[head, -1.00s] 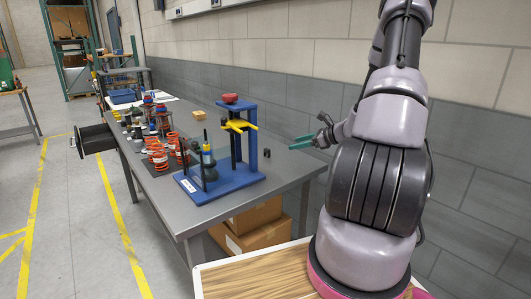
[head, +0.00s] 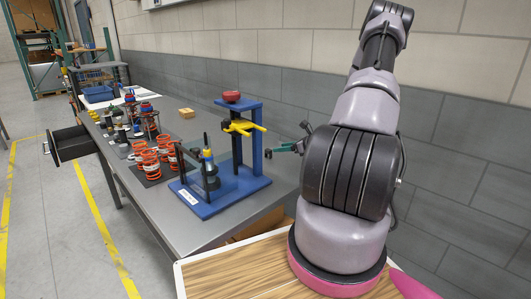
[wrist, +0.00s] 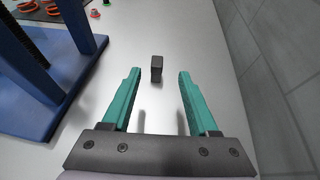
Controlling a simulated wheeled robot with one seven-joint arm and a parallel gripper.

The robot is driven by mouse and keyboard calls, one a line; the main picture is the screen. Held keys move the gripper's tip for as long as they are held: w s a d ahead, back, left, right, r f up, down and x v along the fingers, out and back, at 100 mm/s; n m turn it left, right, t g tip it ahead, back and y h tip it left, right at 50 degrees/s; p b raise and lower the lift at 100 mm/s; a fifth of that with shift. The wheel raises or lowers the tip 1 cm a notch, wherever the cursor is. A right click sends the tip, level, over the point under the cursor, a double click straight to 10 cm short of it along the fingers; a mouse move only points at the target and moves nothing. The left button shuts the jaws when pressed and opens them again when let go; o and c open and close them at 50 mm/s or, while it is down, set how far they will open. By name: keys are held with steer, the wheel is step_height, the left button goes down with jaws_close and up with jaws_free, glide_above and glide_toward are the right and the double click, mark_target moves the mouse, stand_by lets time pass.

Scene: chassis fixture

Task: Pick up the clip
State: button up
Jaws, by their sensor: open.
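The clip appears to be a small dark block (wrist: 157,66) standing upright on the grey bench top in the wrist view. It sits slightly beyond and between the tips of my two teal fingers, touching neither. My gripper (wrist: 159,74) is open and empty, with clear space on both sides of the block. In that view I cannot clearly tell the block from the fingertips.
The blue fixture (head: 223,194) with a yellow clamp (head: 242,127) stands left of my gripper. Orange springs (head: 150,163) and other parts lie farther left on the grey bench (head: 240,219). A block wall (head: 285,88) runs close along the right. Bare bench surrounds the dark block.

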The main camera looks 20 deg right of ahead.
mark_target(268, 149)
steer(key=x, duration=0.8)
steer(key=shift+a+f, duration=0.15)
steer(key=shift+a, duration=0.05)
jaws_close()
